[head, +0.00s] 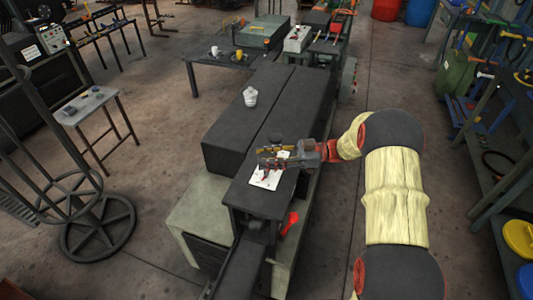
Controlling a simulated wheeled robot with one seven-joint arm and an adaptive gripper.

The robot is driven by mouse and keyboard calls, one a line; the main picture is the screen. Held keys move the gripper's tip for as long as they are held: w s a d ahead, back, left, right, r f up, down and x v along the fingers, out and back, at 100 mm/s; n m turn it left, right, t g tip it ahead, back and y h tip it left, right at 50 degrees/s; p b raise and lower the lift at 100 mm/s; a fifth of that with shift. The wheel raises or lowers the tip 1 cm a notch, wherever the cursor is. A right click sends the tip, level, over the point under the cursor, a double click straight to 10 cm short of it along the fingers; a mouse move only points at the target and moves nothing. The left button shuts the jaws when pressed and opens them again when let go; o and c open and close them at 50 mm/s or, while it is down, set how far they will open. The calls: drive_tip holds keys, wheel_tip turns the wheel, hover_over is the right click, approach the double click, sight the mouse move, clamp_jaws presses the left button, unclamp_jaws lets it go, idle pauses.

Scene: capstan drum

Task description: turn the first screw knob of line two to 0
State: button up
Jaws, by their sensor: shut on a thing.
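My gripper (291,159) reaches in from the right over the near end of a dark machine bench (259,203). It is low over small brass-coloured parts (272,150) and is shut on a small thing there. The fingers hide most of that thing. I cannot make out the separate screw knobs, their lines or any numbers at this size. A white sheet (268,180) with a small red mark or object lies on the dark top just in front of my gripper.
Two long dark blocks (237,125) lie behind, with a white jar-like thing (250,97) on top. A red object (290,222) is at the bench's right side. Shelves (502,185) line the right; the floor between is clear.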

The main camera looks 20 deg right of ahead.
drive_tip(key=shift+r+n+g+p, duration=0.15)
drive_tip(key=shift+n+g+p, duration=0.25)
drive_tip(key=shift+n+g, duration=0.9)
drive_tip(key=shift+g, duration=0.5)
drive_tip(key=o, duration=1.1)
drive_tip(key=shift+o, duration=0.2)
wheel_tip(320, 180, up, 10)
drive_tip(key=shift+f, duration=0.1)
drive_tip(key=shift+a, duration=0.1)
